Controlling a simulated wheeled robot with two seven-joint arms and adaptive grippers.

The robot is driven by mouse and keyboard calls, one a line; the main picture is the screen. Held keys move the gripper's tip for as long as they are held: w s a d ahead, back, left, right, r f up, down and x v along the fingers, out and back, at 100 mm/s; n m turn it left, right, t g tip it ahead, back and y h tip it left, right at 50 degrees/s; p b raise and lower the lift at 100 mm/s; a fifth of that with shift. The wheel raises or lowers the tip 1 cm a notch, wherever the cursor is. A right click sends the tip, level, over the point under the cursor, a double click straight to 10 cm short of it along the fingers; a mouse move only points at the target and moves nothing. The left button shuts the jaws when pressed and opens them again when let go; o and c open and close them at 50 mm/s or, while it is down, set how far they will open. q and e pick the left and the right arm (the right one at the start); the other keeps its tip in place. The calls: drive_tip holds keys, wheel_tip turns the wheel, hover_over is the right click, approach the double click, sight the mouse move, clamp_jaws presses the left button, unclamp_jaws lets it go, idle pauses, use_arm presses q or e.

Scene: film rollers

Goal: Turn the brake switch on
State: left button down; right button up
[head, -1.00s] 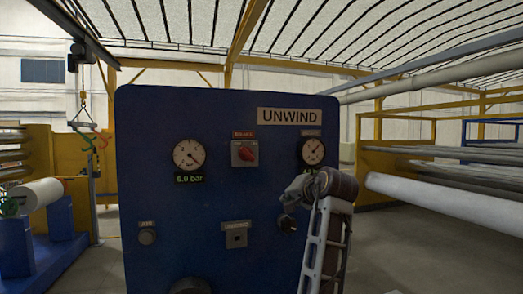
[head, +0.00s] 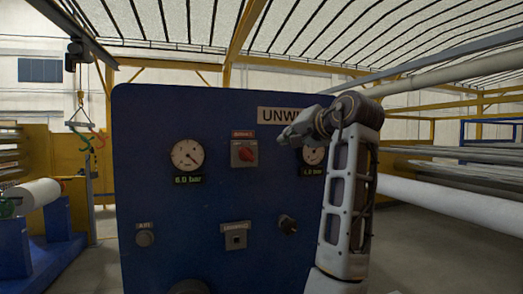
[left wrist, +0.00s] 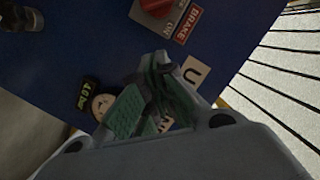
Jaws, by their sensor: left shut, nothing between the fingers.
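The brake switch (head: 244,153) is a red rotary knob on a grey square plate under a red label, in the upper middle of a blue panel (head: 200,215). In the left wrist view the brake switch (left wrist: 158,8) is cut off by the top edge, next to the BRAKE label (left wrist: 187,25). My left gripper (head: 285,138) is shut and empty, just right of the switch and apart from it in the picture. It partly hides the UNWIND sign (head: 275,114) and the right gauge (head: 313,157). My right gripper is not in view.
A 6.0 bar gauge (head: 187,155) is left of the switch. Below are a square socket-like fitting (head: 235,238), a dark knob (head: 287,224) and a grey button (head: 145,239). White rollers (head: 455,203) stand at the right. Air before the panel's left half is clear.

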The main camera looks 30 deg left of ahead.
sight(247, 155)
use_arm(q)
drive_tip(key=shift+s+r, duration=0.1)
drive_tip(key=shift+r, duration=0.05)
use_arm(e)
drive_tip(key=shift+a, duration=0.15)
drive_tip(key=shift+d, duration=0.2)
use_arm(q)
drive_tip(key=shift+w+a+f+p, duration=0.45)
drive_tip(key=shift+a+f, duration=0.25)
drive_tip(key=shift+a, duration=0.95)
drive_tip(key=shift+w+a+f+p, duration=0.3)
drive_tip(key=shift+w+a+f, duration=0.35)
drive_tip(key=shift+a, duration=1.05)
drive_tip(key=shift+w+a+f+p, duration=0.45)
drive_tip(key=shift+a+f, duration=0.3)
drive_tip(key=shift+a, duration=0.9)
drive_tip(key=shift+s+a+f, duration=0.1)
drive_tip(key=shift+a+f, duration=0.05)
drive_tip(key=shift+f, duration=0.05)
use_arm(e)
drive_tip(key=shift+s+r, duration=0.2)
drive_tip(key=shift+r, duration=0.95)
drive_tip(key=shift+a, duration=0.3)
